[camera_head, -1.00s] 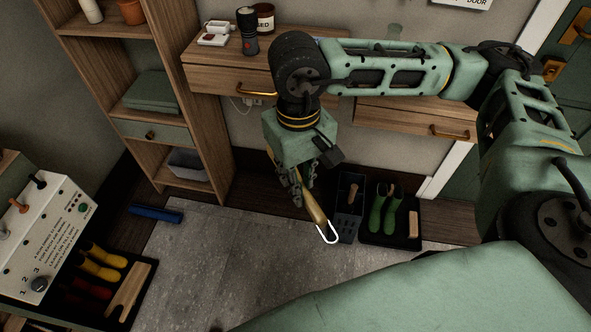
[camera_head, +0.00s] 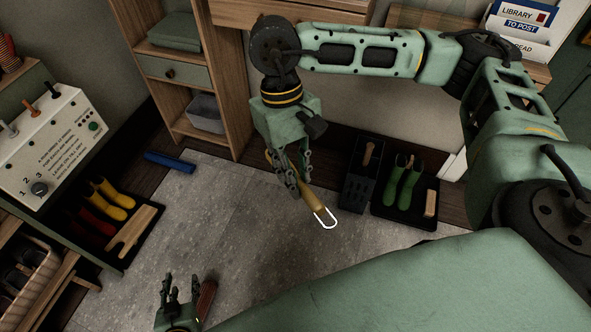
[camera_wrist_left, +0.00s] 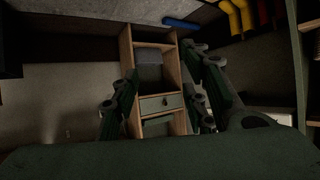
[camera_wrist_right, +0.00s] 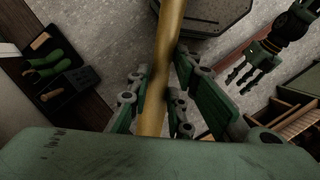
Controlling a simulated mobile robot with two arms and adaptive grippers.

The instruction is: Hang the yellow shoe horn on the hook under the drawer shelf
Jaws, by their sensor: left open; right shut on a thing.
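The yellow shoe horn (camera_head: 312,198) is shut in my right gripper (camera_head: 298,182), tilted, with a white loop at its lower right end. In the right wrist view the shoe horn (camera_wrist_right: 161,75) runs between the fingers as a long yellow bar. My left gripper (camera_head: 180,292) is open and empty at the bottom left of the head view, well away from the shoe horn. The wooden drawer shelf (camera_head: 290,12) shows only in part at the top, behind my right arm. I cannot see the hook under it.
A wooden shelf unit (camera_head: 236,75) stands left of the drawer shelf. A black tray (camera_head: 405,217) with green boots and a dark bin (camera_head: 358,188) stand by the wall. A blue object (camera_head: 170,162) lies on the floor. A switch box (camera_head: 50,145) is at left. The grey floor mat is mostly clear.

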